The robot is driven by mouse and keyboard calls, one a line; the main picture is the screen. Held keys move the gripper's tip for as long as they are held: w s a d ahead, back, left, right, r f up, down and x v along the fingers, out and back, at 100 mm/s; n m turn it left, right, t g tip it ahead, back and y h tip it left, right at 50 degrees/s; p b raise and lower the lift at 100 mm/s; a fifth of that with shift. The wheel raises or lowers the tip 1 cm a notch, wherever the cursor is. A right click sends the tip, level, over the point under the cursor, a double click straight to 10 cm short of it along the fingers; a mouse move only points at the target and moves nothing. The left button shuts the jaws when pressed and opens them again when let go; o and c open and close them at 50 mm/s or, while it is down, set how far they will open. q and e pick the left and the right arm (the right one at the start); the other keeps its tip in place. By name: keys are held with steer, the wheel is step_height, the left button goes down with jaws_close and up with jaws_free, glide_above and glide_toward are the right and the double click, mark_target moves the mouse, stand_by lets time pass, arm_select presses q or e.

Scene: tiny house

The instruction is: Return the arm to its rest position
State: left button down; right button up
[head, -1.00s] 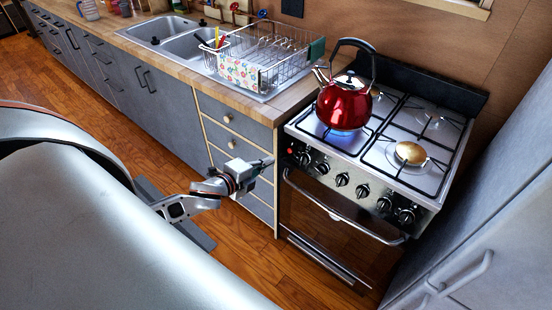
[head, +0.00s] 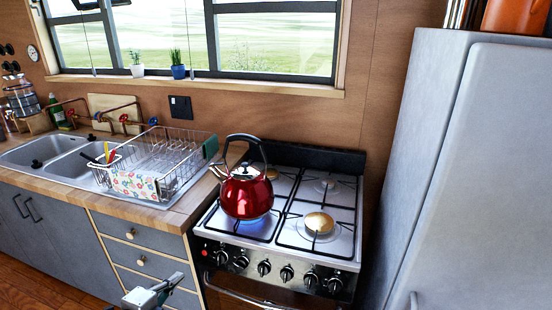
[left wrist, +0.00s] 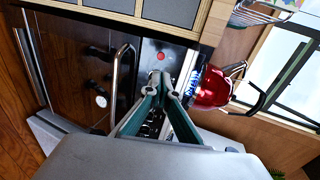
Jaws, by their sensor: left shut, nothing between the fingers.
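My left gripper (head: 156,294) shows at the bottom edge of the head view, in front of the drawers and left of the stove. It is shut and empty. In the left wrist view its two fingers (left wrist: 164,82) meet at the tips, in front of the stove's knob panel. The rest of the left arm is below the head view. My right gripper is in neither view.
A red kettle (head: 246,194) stands on the front left burner, over a blue flame. The stove (head: 262,254) has an oven handle (left wrist: 120,82) at its front. A fridge (head: 455,190) stands to the right. A dish rack (head: 165,165) is on the counter left of the stove.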

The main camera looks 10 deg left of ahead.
arm_select(q)
steer(key=s+d+f+n+g, duration=0.1)
steer(key=s+d+f+n, duration=0.5)
steer(key=s+d+n, duration=0.1)
steer(key=s+d+f+n+g+h, duration=0.1)
steer(key=s+d+f+n+g, duration=0.1)
steer(key=s+d+f+n, duration=0.5)
steer(key=s+d, duration=0.2)
steer(key=d, duration=0.2)
steer(key=shift+s+d+n+g, duration=0.2)
steer(key=shift+n+g, duration=0.1)
steer(key=shift+n, duration=0.1)
